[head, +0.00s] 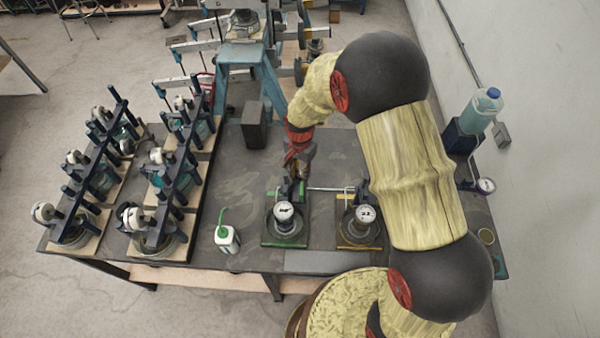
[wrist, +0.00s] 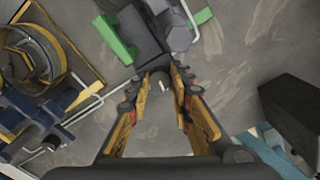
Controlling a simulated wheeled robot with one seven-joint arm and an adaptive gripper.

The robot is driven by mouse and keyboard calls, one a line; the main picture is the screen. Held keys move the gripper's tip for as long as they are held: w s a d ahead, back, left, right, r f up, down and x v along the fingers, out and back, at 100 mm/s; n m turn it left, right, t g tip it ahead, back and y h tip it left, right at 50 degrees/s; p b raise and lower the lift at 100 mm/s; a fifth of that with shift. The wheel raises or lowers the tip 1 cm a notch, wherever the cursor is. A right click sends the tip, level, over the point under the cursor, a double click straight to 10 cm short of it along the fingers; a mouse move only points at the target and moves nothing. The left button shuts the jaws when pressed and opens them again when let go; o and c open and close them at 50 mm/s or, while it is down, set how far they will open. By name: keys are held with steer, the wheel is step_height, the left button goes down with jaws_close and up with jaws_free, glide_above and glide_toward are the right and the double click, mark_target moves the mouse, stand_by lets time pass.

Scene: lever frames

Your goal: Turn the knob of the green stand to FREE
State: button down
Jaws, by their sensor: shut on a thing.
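The green stand (head: 285,244) is on the dark table in the head view, with a white dial gauge (head: 283,211) and dark upright parts. My gripper (head: 297,172) comes down at the stand's back side. In the wrist view a green edge (wrist: 117,40) and a dark block (wrist: 140,32) of the stand show at the top. There my gripper (wrist: 160,80) has its fingertips close together at the lower end of that block, shut on a small part, apparently the knob. The fingers mostly hide the knob, and I cannot read any FREE mark or tell the knob's setting.
A yellow-edged stand (head: 362,244) with a gauge stands just right of the green one, below my arm. A white bottle with a green spout (head: 227,239) stands to the left. A dark block (head: 254,126) stands behind. Bare table lies left of my gripper.

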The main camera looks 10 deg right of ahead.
mark_target(300, 174)
steer(key=shift+n, duration=0.6)
steer(key=shift+r, duration=0.1)
steer(key=c, duration=1.9)
jaws_free()
step_height(300, 174, up, 12)
steer(key=shift+f, duration=0.1)
steer(key=shift+n, duration=0.4)
